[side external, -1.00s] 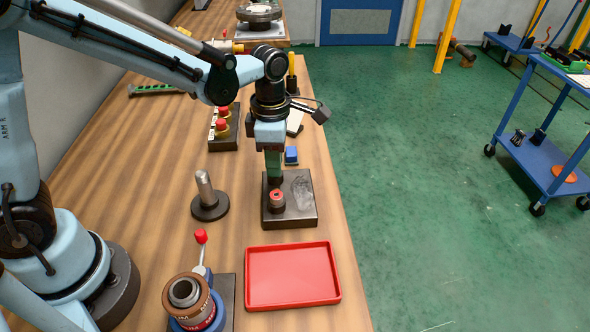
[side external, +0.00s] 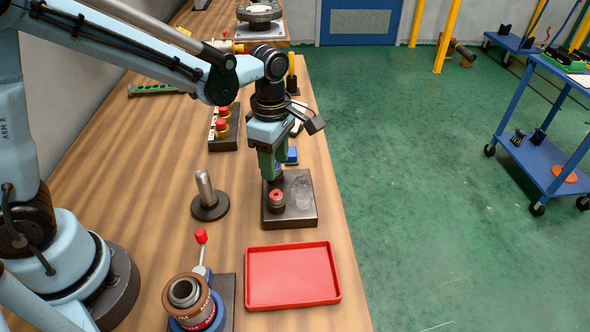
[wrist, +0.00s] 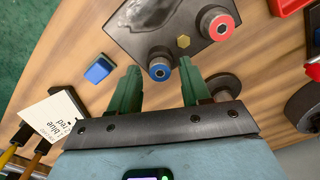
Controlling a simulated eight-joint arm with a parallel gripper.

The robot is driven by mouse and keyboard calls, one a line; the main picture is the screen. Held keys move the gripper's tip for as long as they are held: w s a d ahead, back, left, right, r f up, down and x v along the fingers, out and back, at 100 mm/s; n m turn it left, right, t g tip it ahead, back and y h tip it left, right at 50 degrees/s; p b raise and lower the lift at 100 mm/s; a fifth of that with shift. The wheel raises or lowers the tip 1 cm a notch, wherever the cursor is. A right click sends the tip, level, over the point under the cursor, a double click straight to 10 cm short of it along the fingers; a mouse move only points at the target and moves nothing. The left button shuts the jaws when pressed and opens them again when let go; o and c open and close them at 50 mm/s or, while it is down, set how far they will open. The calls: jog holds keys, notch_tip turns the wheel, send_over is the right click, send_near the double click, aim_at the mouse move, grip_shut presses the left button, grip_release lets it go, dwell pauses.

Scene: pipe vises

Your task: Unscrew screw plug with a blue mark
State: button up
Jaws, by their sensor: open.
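A dark metal block (side external: 304,214) carries two round screw plugs. The plug with the blue ring (wrist: 160,66) is at the block's edge in the wrist view. The plug with the red ring (wrist: 217,23) is farther up and right there, and nearest the camera in the side view (side external: 276,198). My gripper (wrist: 160,68) is open, its green fingers apart to either side of the blue-marked plug in the picture. I cannot tell how far above it the fingertips are. In the side view my gripper (side external: 272,172) points down over the block's far end and largely hides the blue-marked plug.
A red tray (side external: 292,276) is in front of the block. A post on a round base (side external: 207,196) stands left. A vise with a red-knobbed lever (side external: 190,295) is at front left. A blue block (wrist: 98,69) and a white card with writing (wrist: 50,117) lie nearby.

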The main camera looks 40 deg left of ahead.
jog(key=m, duration=2.4)
